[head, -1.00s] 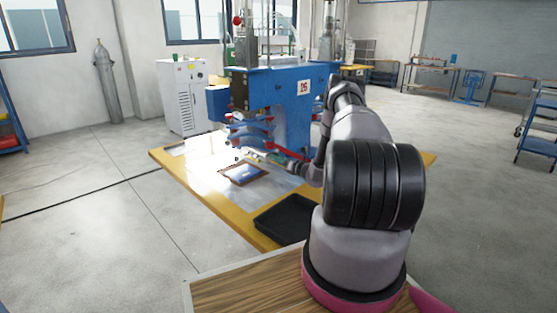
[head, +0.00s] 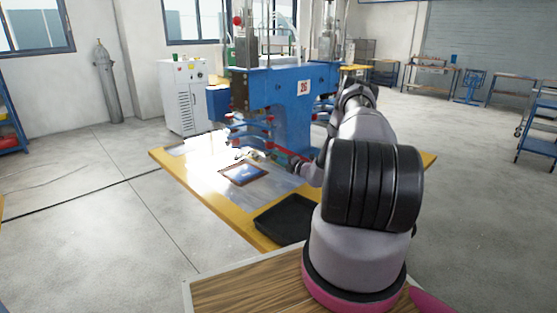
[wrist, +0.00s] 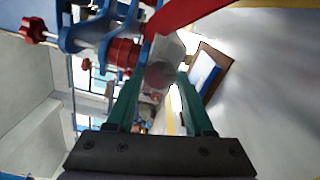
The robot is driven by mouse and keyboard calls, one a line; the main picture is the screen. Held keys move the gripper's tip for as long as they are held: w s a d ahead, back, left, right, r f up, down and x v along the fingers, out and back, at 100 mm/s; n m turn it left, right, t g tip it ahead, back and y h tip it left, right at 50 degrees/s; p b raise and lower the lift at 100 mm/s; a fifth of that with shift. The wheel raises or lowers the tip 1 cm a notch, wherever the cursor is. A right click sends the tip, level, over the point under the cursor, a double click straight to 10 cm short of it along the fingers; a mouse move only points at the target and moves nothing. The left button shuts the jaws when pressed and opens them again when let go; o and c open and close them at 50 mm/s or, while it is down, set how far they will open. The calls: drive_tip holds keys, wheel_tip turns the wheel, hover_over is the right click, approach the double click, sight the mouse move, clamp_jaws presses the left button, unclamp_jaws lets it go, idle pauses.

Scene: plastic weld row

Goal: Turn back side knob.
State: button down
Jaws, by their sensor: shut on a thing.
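The blue machine (head: 285,105) stands on the table and carries red knobs on its front arms (head: 262,128). In the wrist view, my gripper (wrist: 158,80) has its two green fingers on either side of a grey, round-ended knob (wrist: 161,74) and is shut on it. The knob sits beside a red bar (wrist: 185,12). A red cylindrical part (wrist: 123,52) and a red star-shaped knob (wrist: 35,30) show on blue brackets to its left. In the head view, my gripper (head: 247,154) is small, low beside the machine's front arms, and its grip is unclear there.
A brown-framed panel with a blue patch (head: 243,172) lies on the table below my gripper. A black tray (head: 286,219) is at the table's near edge. The yellow table edge (head: 205,205) borders open floor. A white cabinet (head: 188,97) stands behind.

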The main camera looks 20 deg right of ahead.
drive_tip(key=m, duration=0.5)
drive_tip(key=shift+f+m, duration=0.1)
drive_tip(key=shift+m, duration=0.2)
drive_tip(key=m, duration=1)
drive_tip(key=shift+m, duration=2.6)
drive_tip(key=shift+s, duration=0.1)
drive_tip(key=shift+c, duration=1.5)
unclamp_jaws()
drive_tip(key=v, duration=1)
drive_tip(key=shift+s, duration=0.35)
